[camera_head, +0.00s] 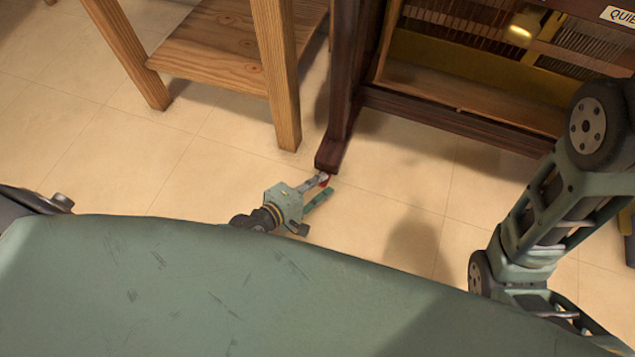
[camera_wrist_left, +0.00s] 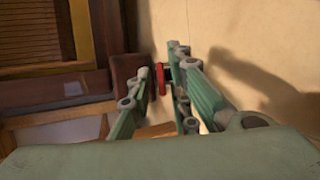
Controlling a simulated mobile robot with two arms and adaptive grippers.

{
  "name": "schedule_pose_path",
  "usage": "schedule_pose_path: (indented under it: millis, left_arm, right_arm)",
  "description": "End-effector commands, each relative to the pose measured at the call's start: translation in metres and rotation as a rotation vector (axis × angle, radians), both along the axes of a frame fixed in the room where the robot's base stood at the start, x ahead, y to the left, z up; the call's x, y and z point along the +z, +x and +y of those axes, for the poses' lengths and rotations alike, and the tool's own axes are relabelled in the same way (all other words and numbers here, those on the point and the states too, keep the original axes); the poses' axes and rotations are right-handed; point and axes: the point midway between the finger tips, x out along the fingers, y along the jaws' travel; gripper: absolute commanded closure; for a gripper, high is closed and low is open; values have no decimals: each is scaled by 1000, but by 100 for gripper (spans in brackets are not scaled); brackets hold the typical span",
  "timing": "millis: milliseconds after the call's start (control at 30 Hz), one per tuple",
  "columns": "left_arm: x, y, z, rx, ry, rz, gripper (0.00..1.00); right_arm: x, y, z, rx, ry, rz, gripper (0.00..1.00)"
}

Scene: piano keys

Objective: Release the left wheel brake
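The red wheel brake (camera_head: 325,181) is a small red piece at the foot of the dark wooden piano leg (camera_head: 340,125). It also shows in the left wrist view (camera_wrist_left: 162,77), beside the leg's brown end (camera_wrist_left: 127,72). My left gripper (camera_head: 320,188) is low over the floor at the foot of the leg. Its fingers (camera_wrist_left: 161,72) are apart, one on each side of the red brake. I cannot tell whether either finger touches it. The wheel itself is mostly hidden. My right arm is at the right of the head view, but its gripper is not visible.
A wooden bench (camera_head: 215,55) stands left of the piano leg, with one leg (camera_head: 278,75) close by. The piano's open lower case (camera_head: 480,85) and its bottom rail (camera_head: 455,120) lie to the right. The tiled floor (camera_head: 385,205) in front is clear.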

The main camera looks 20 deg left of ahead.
Motion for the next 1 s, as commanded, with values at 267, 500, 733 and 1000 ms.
schedule_pose_path:
  millis: [267,500,733,1000]
  left_arm:
    - [-1,-1,0,-1,2,1,75]
    - [5,-18,9,-1,3,4,75]
    - [19,-50,24,-1,2,3,75]
    - [26,-64,31,0,0,1,75]
  right_arm:
    - [0,0,0,0,0,0,60]
    - [1,-1,0,-1,-1,-3,60]
    - [1,-1,0,-1,-1,-3,60]
    - [0,-1,0,0,-1,-1,60]
